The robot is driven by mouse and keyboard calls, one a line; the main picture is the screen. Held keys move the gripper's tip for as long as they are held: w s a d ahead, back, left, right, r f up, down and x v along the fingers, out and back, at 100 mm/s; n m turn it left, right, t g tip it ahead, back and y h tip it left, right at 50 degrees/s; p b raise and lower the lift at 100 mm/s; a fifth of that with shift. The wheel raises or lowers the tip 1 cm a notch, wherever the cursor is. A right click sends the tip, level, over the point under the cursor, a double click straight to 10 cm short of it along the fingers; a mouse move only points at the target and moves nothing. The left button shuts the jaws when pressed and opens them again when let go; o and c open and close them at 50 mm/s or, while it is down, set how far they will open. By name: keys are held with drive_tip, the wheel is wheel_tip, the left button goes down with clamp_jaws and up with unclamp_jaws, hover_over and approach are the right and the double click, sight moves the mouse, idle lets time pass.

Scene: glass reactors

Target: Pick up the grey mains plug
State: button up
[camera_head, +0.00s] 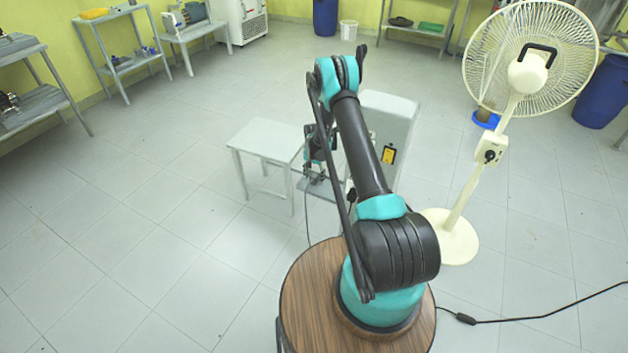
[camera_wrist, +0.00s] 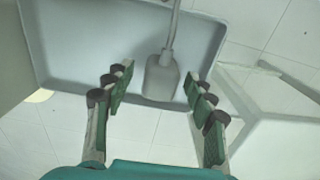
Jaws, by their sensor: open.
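The grey mains plug (camera_wrist: 161,80) shows in the wrist view, lying over a pale grey panel with a raised rim (camera_wrist: 60,42). Its grey cord runs up out of the top of the picture. My gripper (camera_wrist: 158,84) is open, with one green-padded finger to the left of the plug and one to the right. Gaps show on both sides, so neither finger touches it. In the head view my gripper (camera_head: 320,178) is low between the small table and the grey cabinet, partly behind my arm. I cannot make out the plug there.
A small white table (camera_head: 265,138) stands left of my gripper, a grey cabinet (camera_head: 390,118) with a yellow label right of it. A cream fan (camera_head: 447,238) stands further right. A black cord with a connector (camera_head: 465,318) lies on the floor. The left floor is clear.

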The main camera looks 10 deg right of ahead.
sight(314, 175)
clamp_jaws()
idle(0.3)
drive_tip(key=shift+r, duration=0.15)
wheel_tip(314, 175, up, 20)
drive_tip(key=f, duration=0.1)
drive_tip(key=s+a+r, duration=0.3)
drive_tip(key=s+a, duration=0.1)
drive_tip(key=s, duration=0.1)
drive_tip(key=shift+s+r, duration=0.35)
drive_tip(key=shift+r, duration=0.05)
idle(0.9)
